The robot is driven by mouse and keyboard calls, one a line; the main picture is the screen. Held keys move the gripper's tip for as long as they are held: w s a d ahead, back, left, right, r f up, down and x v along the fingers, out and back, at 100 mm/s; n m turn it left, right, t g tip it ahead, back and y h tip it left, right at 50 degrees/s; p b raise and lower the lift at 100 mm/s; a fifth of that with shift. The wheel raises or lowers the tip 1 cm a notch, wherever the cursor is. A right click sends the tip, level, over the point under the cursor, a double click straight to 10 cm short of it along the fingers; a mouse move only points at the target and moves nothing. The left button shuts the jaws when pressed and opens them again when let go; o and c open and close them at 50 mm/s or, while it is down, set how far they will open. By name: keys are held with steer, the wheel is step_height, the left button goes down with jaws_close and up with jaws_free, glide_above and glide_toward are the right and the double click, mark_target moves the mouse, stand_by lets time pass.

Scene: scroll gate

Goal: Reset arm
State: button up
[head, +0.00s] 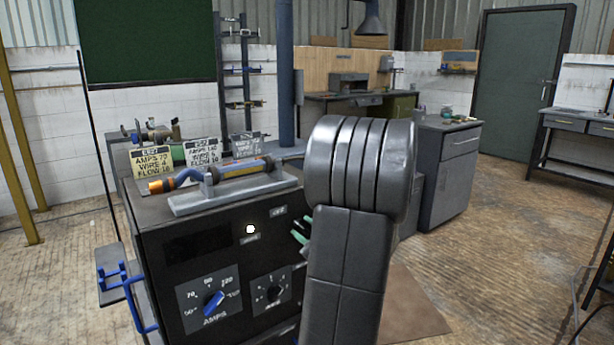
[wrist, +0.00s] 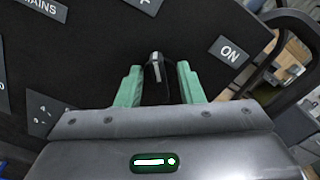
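My gripper (wrist: 157,80) has two green fingers, spread apart with a gap between them. In the wrist view a dark lever with a grey tip (wrist: 155,68) shows in that gap, with space on both sides. It stands on the black panel (wrist: 90,60) of the machine, left of the ON label (wrist: 229,52). I cannot tell how deep the fingers reach around it. In the head view my arm covers much of the machine (head: 190,262), and only a little green of my gripper (head: 302,230) shows beside the panel.
On the machine's top are a torch on a stand (head: 235,195) and several label cards (head: 152,163). A blue AMPS knob (head: 214,301) and a second dial (head: 274,294) are on its front. A grey cabinet (head: 450,165) stands behind right. Open floor (head: 500,235) lies right.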

steer(key=m+p, duration=0.5)
steer(key=p, duration=0.3)
steer(key=shift+w+d+r+m+p, duration=0.1)
steer(key=shift+m+p, duration=0.2)
steer(key=shift+m, duration=0.1)
